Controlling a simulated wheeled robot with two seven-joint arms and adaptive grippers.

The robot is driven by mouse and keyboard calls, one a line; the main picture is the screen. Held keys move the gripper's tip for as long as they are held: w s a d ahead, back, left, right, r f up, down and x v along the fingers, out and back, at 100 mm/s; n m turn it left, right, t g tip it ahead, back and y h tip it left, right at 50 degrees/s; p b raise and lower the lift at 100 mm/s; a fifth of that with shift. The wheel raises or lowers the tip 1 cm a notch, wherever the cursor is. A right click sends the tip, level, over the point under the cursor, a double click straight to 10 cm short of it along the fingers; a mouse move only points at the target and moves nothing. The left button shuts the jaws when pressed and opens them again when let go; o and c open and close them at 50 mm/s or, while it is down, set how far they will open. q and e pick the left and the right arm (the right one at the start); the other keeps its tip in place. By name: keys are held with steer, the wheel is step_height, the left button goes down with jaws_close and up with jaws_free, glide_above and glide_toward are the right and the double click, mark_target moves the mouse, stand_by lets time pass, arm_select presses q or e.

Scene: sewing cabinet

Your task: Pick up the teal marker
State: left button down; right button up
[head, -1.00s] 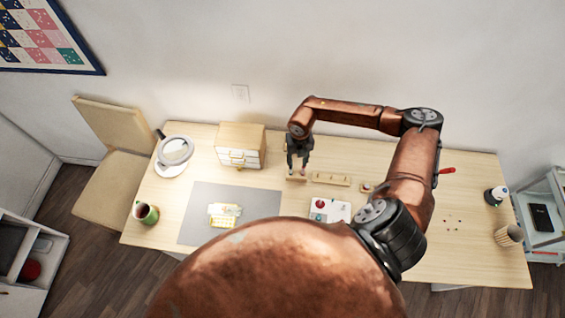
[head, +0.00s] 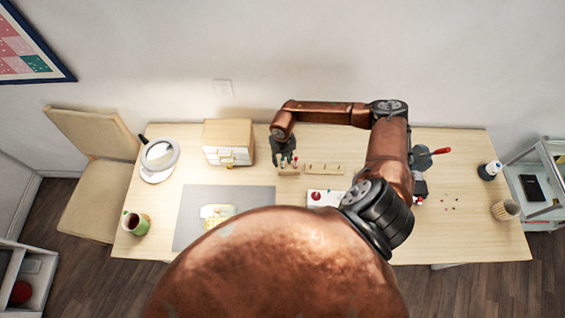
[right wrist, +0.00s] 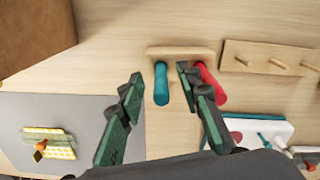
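The teal marker (right wrist: 161,84) shows in the right wrist view, set in a small wooden holder (right wrist: 180,53). A red marker (right wrist: 212,88) is just to its right in the same holder. My right gripper (right wrist: 160,76) is open, its fingertips on either side of the teal marker, with gaps visible. Its right finger is between the two markers and partly covers the red one. In the head view my right gripper (head: 286,161) points down at the holder, and the marker is too small to make out clearly. My left gripper is not in view.
A wooden peg rack (head: 323,169) stands right of the holder, and a small drawer cabinet (head: 228,140) to its left. A grey mat (head: 190,215), a green mug (head: 136,223) and a round magnifier lamp (head: 160,154) are further left. My arm hides part of the table.

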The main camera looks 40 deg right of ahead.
steer(key=shift+s+f, duration=0.1)
steer(key=shift+f, duration=0.65)
steer(key=shift+c, duration=0.4)
jaws_close()
steer(key=shift+r, duration=0.2)
